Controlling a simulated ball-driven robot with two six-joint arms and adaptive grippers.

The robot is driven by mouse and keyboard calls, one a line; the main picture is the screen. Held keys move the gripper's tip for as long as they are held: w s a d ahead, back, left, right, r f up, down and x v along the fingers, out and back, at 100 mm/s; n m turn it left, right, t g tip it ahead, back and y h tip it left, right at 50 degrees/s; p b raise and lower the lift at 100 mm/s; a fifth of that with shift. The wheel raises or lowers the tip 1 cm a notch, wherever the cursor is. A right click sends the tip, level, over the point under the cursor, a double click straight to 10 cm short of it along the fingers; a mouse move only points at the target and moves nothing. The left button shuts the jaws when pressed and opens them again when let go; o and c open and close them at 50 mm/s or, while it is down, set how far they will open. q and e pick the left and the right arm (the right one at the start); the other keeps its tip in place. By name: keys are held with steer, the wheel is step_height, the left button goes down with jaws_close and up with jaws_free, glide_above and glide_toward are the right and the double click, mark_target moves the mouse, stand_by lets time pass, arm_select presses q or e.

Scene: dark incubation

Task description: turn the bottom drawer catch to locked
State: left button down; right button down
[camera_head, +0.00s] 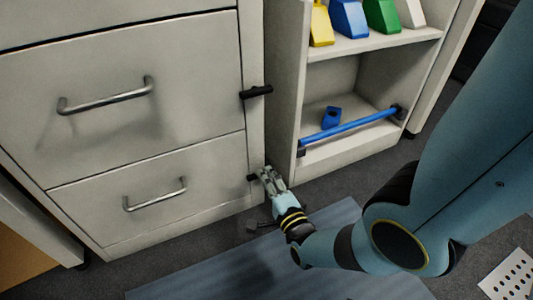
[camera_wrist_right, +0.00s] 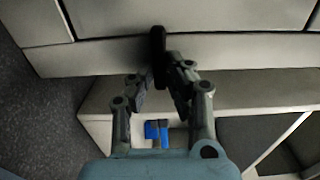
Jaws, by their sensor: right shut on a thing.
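The bottom drawer (camera_head: 150,190) is closed in the grey cabinet, with a metal bar handle. The upper catch (camera_head: 256,91) lies roughly level across the edge of the drawer above. My left gripper is in neither view.
A blue-grey mat (camera_head: 240,272) lies on the floor.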

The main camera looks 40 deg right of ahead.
steer(key=c, duration=1.3)
jaws_free()
steer(key=shift+r, duration=4.95)
